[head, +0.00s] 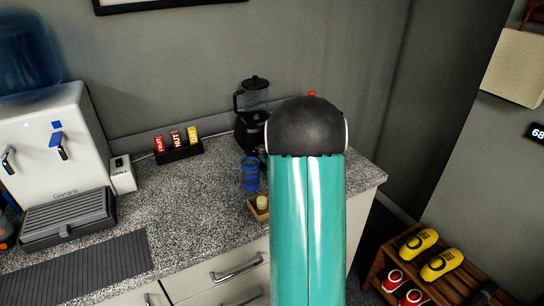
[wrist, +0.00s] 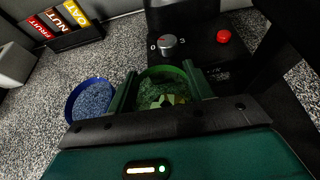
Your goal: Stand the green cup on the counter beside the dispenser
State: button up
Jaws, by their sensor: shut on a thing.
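In the wrist view the green cup (wrist: 165,71) sits between the two dark green fingers of my gripper (wrist: 160,74), which is shut on it. I look down into its open top; pale yellowish shapes show inside. Whether its base touches the counter cannot be told. The white water dispenser (head: 45,130), with a blue bottle on top, stands at the far left of the speckled counter (head: 185,205), well away from my arm.
A blue cup (wrist: 88,98) stands just left of the green cup; the head view shows it too (head: 250,174). A black blender (wrist: 195,45) is close behind. A snack-bar rack (head: 179,150) and small white box (head: 122,174) stand toward the dispenser. The counter's middle is clear.

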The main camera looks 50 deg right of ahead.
jog(key=shift+f, duration=0.15)
jog(key=o, duration=1)
jog(key=shift+o, duration=0.2)
